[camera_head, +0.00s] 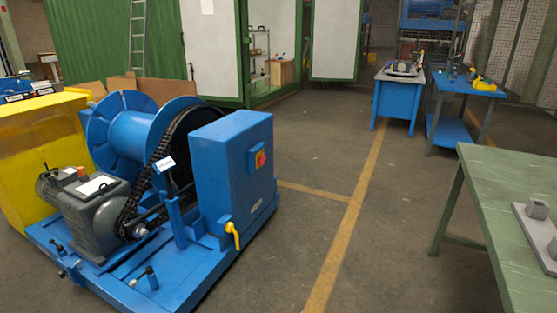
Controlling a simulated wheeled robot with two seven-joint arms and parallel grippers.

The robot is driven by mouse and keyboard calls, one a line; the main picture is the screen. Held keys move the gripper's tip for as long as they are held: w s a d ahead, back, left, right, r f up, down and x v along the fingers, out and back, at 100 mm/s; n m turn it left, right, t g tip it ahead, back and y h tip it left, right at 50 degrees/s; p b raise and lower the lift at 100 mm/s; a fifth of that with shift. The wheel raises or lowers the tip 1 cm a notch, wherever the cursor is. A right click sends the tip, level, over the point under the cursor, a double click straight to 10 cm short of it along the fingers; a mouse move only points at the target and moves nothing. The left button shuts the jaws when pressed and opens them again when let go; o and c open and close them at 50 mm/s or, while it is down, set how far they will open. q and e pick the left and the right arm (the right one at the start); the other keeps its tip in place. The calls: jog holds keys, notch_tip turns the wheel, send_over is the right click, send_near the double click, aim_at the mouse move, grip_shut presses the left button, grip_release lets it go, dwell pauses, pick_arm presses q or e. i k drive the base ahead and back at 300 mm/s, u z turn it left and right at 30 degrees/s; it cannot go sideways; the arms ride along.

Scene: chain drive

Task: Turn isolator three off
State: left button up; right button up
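A blue winch machine stands at the left, with a blue drum (139,124), a black chain (151,178) and a grey motor (92,209) on a blue base. On its right stands a blue cabinet (231,178). A red rotary switch on a yellow plate (259,159) sits on the cabinet's right face; its exact position is too small to tell. A yellow lever handle (233,235) is low on the cabinet's front corner. No number three can be read on any of them. Neither of my grippers is in view.
A green table (495,192) with grey metal parts (537,221) stands at the right. Blue workbenches (397,100) stand at the back. A yellow block (40,140) is at the far left. The floor (300,235) between machine and green table is clear, with yellow lines.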

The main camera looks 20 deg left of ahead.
aim_at(262, 160)
jog(key=i, duration=1.8)
